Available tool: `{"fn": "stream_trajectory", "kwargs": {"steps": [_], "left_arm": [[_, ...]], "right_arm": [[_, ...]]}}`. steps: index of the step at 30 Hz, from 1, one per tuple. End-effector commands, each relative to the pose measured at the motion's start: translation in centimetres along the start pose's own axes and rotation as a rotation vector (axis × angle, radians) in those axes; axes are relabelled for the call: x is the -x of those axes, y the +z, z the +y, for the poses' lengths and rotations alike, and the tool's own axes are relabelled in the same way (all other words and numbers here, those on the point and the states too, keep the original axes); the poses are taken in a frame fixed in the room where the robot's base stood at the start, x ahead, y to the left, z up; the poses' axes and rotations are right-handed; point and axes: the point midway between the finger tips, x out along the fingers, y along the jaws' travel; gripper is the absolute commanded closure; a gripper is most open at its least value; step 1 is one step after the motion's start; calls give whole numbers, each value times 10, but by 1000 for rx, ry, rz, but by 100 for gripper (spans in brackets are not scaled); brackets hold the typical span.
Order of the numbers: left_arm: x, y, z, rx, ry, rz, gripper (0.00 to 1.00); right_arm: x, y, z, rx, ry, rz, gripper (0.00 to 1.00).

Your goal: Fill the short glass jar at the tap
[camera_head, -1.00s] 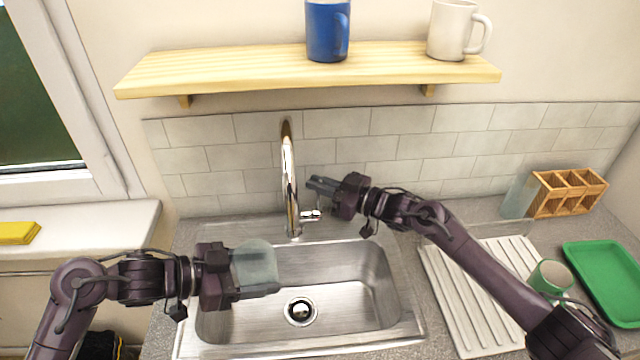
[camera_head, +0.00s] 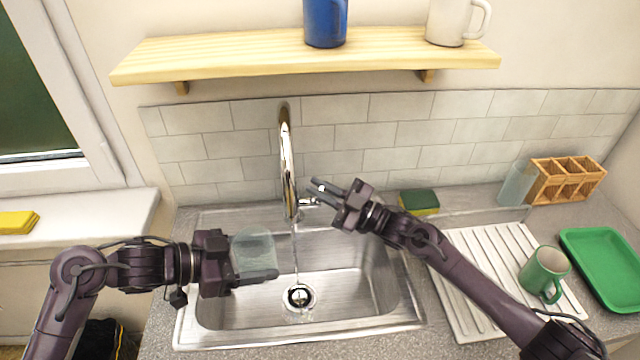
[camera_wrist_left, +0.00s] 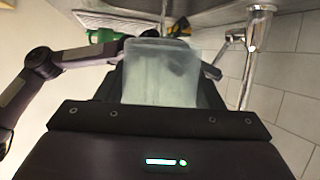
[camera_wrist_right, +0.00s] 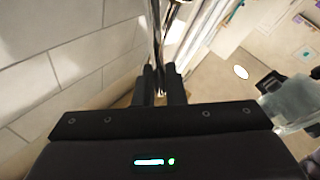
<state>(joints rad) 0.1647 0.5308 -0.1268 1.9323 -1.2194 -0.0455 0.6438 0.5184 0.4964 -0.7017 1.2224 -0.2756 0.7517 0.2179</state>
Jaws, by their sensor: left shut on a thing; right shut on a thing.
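The short glass jar (camera_head: 252,250) is pale and see-through. My left gripper (camera_head: 255,276) is shut on it and holds it over the left part of the sink; it also fills the middle of the left wrist view (camera_wrist_left: 160,75). The chrome tap (camera_head: 288,165) stands at the back of the sink, and a thin stream of water (camera_head: 296,255) falls from it to the drain. The jar is left of the stream, apart from it. My right gripper (camera_head: 322,190) is shut at the tap's lever (camera_head: 309,201); its fingers partly hide the contact.
The steel sink (camera_head: 370,270) is otherwise empty. A sponge (camera_head: 419,202) lies behind it. At right are a ribbed drainer (camera_head: 465,290) with a green mug (camera_head: 545,270), another glass (camera_head: 516,184), a wooden caddy (camera_head: 567,180) and a green tray (camera_head: 605,268). A shelf (camera_head: 230,60) with mugs hangs above.

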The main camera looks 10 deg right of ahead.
Motion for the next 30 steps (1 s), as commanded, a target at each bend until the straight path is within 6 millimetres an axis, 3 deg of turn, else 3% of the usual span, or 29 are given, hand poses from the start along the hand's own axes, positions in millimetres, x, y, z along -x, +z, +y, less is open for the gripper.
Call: {"fn": "stream_trajectory", "kwargs": {"steps": [16,17,20,30], "left_arm": [[0,-1,0,-1,0,1,67],[0,-1,0,-1,0,1,67],[0,-1,0,-1,0,1,67],[0,-1,0,-1,0,1,67]], "right_arm": [[2,0,-2,25,0,16,100],[2,0,-2,25,0,16,86],[2,0,-2,25,0,16,73],[1,-3,-1,25,0,17,72]]}}
